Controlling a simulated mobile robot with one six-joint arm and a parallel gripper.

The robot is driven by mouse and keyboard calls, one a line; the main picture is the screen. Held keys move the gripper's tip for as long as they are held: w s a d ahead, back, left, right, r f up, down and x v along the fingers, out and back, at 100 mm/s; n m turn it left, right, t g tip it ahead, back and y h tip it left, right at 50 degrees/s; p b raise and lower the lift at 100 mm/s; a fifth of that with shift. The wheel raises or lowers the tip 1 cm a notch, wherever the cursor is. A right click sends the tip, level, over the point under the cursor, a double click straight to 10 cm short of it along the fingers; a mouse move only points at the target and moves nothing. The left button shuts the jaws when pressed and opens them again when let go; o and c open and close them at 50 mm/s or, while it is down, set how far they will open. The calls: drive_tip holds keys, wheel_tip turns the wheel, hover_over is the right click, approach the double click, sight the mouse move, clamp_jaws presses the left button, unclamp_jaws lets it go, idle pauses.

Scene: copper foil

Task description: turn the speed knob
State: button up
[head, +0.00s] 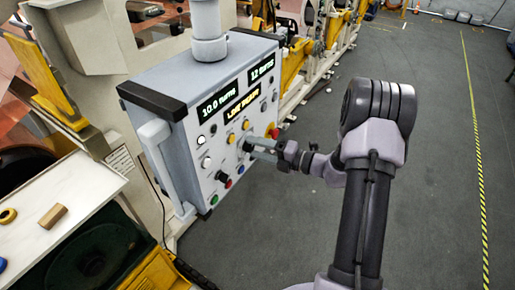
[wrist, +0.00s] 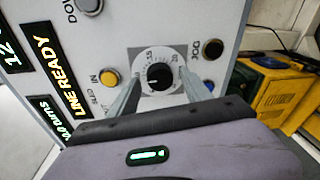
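The speed knob (wrist: 159,76) is a small black knob with a white pointer line on a round white dial with printed numbers. It shows in the wrist view on the grey control panel (wrist: 118,40). My gripper (wrist: 161,77) is open, with one finger on each side of the dial and a gap between each finger and the knob. Whether the fingertips touch the panel, I cannot tell. In the head view my gripper (head: 250,147) is at the lower right of the panel face (head: 207,140), and the knob is hidden behind the fingers.
Near the knob are a yellow button (wrist: 109,77) and a black button (wrist: 213,48). A red mushroom button (head: 273,132) is close to my gripper. The panel has lit displays (head: 243,105) and a side handle (head: 160,165). Open grey floor (head: 420,200) lies to the right.

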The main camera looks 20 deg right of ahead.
drive_tip(key=b+v, duration=0.4)
drive_tip(key=v, duration=1.3)
drive_tip(key=shift+s+d, duration=0.15)
drive_tip(key=shift+s, duration=0.05)
drive_tip(key=s+a+f+n+g+h+b, duration=0.1)
drive_tip(key=s+a+f+n+g+b, duration=0.1)
drive_tip(key=a+f+n+g+b, duration=0.35)
drive_tip(key=s+a+f+n+g+h+b, duration=0.1)
drive_tip(key=s+a+f+n+g+b, duration=0.15)
drive_tip(key=a+f+n+b, duration=0.55)
drive_tip(key=s+a+f+n+g+h+b, duration=0.1)
drive_tip(key=s+a+f+n+g+b, duration=0.2)
drive_tip(key=a+n+b, duration=0.6)
drive_tip(key=s+a+f+n+t+h+b, duration=0.1)
drive_tip(key=s+a+f+n+h+b, duration=0.1)
drive_tip(key=s+f+n+b, duration=0.2)
drive_tip(key=s+a+f+n+t+h+b, duration=0.2)
drive_tip(key=s+f+n+h+b, duration=0.1)
drive_tip(key=f+n+b, duration=0.6)
drive_tip(key=shift+s+f+n+t+h+b, duration=0.3)
drive_tip(key=shift+s+f+n+b, duration=0.05)
drive_tip(key=shift+n+b, duration=1.8)
